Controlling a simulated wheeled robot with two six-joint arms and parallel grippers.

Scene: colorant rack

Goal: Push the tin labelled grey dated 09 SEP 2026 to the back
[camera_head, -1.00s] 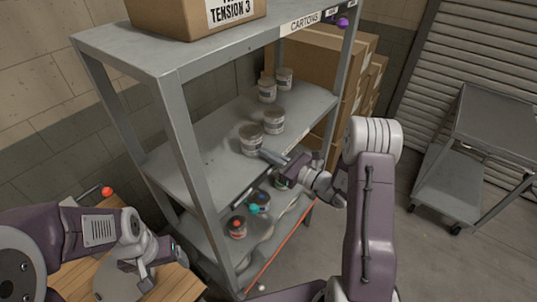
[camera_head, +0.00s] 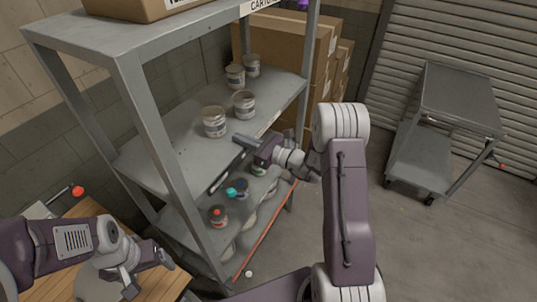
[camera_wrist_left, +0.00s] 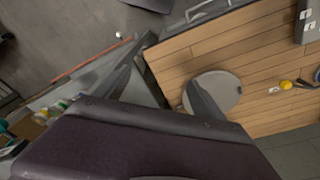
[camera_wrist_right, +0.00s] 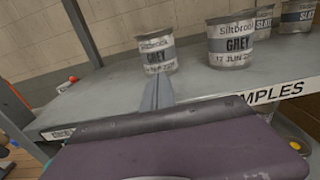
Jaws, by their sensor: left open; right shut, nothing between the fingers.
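A grey-labelled tin (camera_wrist_right: 157,53) stands upright on the upper shelf board; its date is too small to read for certain. In the head view it is the front-left tin (camera_head: 214,122). A second grey tin (camera_wrist_right: 231,42), dated 17 JUN, stands to its right, also seen in the head view (camera_head: 244,104). My right gripper (camera_head: 238,137) is shut and empty, low over the board and pointing at the first tin. In the right wrist view its fingertips (camera_wrist_right: 158,84) overlap the tin's base, but the head view shows a small gap.
Two slate tins (camera_head: 235,77) (camera_head: 251,66) stand farther right on the same board. Metal uprights (camera_head: 155,130) frame the shelf. Tins with coloured tops (camera_head: 218,215) sit on the lower board. Cartons (camera_head: 285,50) stand behind; a grey cart (camera_head: 440,130) stands right.

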